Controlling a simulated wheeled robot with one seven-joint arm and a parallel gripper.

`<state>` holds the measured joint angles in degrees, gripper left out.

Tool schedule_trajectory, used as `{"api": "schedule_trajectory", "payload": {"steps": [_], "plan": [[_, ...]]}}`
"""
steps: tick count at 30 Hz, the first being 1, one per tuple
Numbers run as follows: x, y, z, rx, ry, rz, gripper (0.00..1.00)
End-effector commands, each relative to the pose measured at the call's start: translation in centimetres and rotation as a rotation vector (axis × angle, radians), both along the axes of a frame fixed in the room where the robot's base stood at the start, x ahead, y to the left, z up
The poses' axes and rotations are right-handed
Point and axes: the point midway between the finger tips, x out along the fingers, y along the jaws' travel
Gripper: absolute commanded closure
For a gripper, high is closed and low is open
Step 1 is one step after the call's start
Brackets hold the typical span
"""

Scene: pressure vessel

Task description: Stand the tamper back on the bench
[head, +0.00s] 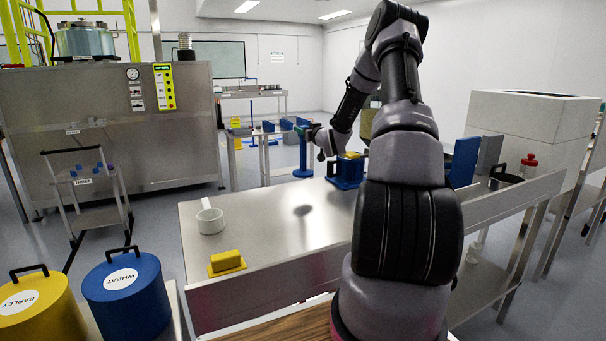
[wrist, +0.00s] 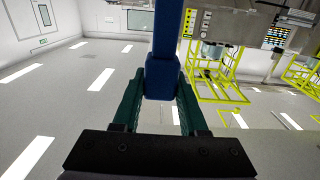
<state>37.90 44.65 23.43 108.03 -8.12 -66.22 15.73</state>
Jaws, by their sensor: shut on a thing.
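The blue tamper (head: 302,158) hangs upright in the head view, with its wide round foot at the bottom. It appears to be above the steel bench (head: 265,225), with a dark shadow on the bench top below it. My gripper (head: 303,130) is shut on the tamper's upper part. In the wrist view, the green fingers of my gripper (wrist: 161,88) close on both sides of the blue tamper (wrist: 165,45). The tamper's foot is not clear in the wrist view.
A blue mould-like block (head: 346,172) with yellow on top stands right of the tamper, partly behind my arm. A red-capped bottle (head: 528,167) stands far right.

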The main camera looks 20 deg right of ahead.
Motion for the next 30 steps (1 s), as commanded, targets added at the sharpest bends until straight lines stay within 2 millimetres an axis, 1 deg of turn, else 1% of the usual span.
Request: {"api": "schedule_trajectory", "payload": {"steps": [1,3,6,11,18,29,30], "plan": [[0.0,0.1,-1.2,0.002,0.001,0.001,1.00],[0.0,0.1,-2.5,0.002,0.001,0.002,1.00],[0.0,0.1,-3.7,0.002,0.000,0.003,1.00],[0.0,0.1,-4.7,0.000,-0.002,0.003,1.00],[0.0,0.1,-7.8,0.000,-0.001,0.003,1.00],[0.0,0.1,-8.2,-0.001,-0.002,0.003,1.00],[0.0,0.1,-8.3,0.000,-0.001,0.003,0.54]]}}
